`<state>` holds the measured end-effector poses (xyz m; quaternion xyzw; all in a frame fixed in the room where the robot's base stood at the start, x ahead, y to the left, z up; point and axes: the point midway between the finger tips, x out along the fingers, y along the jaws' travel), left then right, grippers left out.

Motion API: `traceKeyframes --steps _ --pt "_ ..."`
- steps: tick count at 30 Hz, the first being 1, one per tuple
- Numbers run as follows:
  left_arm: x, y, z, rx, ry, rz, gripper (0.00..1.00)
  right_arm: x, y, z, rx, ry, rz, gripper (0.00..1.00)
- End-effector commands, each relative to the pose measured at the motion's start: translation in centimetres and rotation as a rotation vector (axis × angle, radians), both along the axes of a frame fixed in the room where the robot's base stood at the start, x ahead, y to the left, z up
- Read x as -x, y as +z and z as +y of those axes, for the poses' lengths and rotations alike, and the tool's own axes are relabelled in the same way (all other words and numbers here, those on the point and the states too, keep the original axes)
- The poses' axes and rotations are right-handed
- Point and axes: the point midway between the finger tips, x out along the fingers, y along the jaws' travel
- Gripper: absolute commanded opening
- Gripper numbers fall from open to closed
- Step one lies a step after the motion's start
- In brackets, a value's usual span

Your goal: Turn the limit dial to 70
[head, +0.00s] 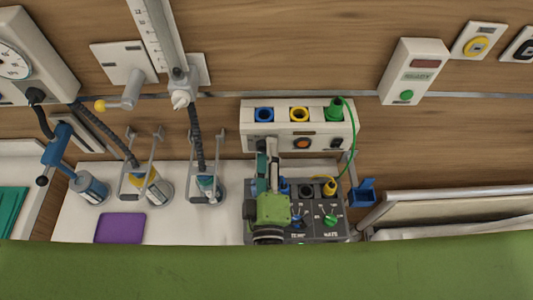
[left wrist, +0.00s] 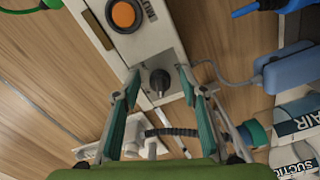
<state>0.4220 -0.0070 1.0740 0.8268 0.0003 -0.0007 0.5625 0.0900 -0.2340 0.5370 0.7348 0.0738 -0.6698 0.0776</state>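A small black knob (left wrist: 160,81) on the pale end of the wall-side panel shows in the left wrist view; I take it for the limit dial. Its scale and pointer cannot be read. My left gripper (left wrist: 157,84) is open, with one green-padded finger on each side of the knob and visible gaps between. In the head view the left gripper (head: 268,152) reaches up to the left part of the white panel (head: 346,128) and hides the knob there. My right gripper is in neither view.
An orange button (head: 302,143) sits beside the knob's place, under blue, yellow and green sockets. A grey box (head: 345,220) with TEMP and RATE dials stands below. A green cable (head: 354,135) hangs at the right. Bottles and a purple pad (head: 119,228) lie left.

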Motion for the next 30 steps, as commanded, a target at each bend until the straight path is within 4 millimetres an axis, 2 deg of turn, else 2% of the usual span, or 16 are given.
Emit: traceKeyframes --steps 10,21,25,30 --pt "0.5 0.0 0.0 -0.002 -0.001 0.0 0.38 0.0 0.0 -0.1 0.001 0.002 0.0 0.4" --pt "6.2 -0.1 0.0 -0.002 -0.002 0.003 0.38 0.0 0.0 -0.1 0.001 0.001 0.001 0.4" --pt "7.3 0.0 0.0 -0.001 -0.001 0.001 0.38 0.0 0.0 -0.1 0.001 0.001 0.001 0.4" --pt "7.6 0.0 0.0 0.0 0.0 0.0 0.38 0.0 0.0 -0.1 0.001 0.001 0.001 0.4"
